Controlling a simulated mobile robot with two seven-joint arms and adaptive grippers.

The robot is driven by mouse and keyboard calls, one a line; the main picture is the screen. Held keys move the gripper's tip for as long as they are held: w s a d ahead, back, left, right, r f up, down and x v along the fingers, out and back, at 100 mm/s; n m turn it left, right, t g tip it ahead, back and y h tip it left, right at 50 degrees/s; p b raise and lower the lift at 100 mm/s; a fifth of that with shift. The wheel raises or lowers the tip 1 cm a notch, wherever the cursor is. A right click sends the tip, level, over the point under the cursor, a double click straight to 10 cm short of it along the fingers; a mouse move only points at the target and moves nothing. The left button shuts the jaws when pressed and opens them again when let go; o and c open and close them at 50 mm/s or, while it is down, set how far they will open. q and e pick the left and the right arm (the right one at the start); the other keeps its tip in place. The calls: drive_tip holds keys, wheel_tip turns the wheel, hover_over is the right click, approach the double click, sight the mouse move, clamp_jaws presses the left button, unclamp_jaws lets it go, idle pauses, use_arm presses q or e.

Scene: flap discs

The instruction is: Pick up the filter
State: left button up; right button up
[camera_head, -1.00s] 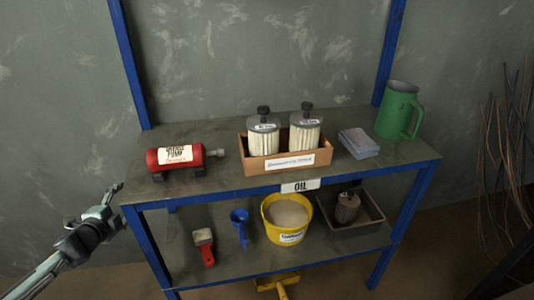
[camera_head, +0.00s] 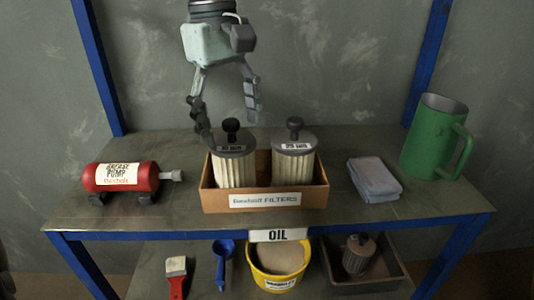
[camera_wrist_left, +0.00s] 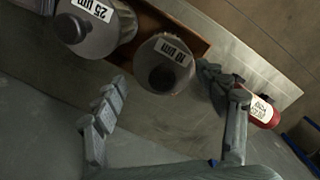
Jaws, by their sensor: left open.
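Two pleated cream filters with grey caps and black knobs stand upright in an orange-brown box (camera_head: 207,196) labelled filters. The left filter (camera_head: 234,172) is marked 10 um; in the left wrist view the 10 um filter (camera_wrist_left: 148,58) also shows. The right filter (camera_head: 293,167) is marked 25 um; it also shows in the left wrist view (camera_wrist_left: 98,38). My left gripper (camera_head: 230,122) is open and empty, pointing down just above or behind the left filter. In the left wrist view its spread fingertips (camera_wrist_left: 162,76) lie either side of that filter's knob. My right gripper is out of view.
A red grease pump (camera_head: 122,177) lies left of the box. A folded blue-grey cloth (camera_head: 373,180) and a green jug (camera_head: 428,137) stand to the right. The lower shelf holds a brush, a blue scoop, a yellow bucket (camera_head: 277,270) and a dark tray (camera_head: 385,272).

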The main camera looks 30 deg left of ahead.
sight(234, 160)
use_arm(q)
drive_tip(key=shift+m+y, duration=0.3)
drive_tip(key=shift+y, duration=0.1)
drive_tip(key=shift+f, duration=0.3)
drive_tip(key=f, duration=0.6)
drive_tip(key=shift+s+d+f, duration=0.2)
drive_tip(key=shift+s, duration=0.05)
drive_tip(key=shift+f, duration=0.35)
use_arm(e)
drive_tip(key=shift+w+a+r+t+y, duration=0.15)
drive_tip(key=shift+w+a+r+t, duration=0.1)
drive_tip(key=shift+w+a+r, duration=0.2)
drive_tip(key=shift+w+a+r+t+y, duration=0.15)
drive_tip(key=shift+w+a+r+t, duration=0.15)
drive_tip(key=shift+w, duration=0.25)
use_arm(q)
drive_tip(key=shift+c, duration=0.2)
drive_tip(key=shift+w, duration=0.1)
drive_tip(key=c, duration=0.9)
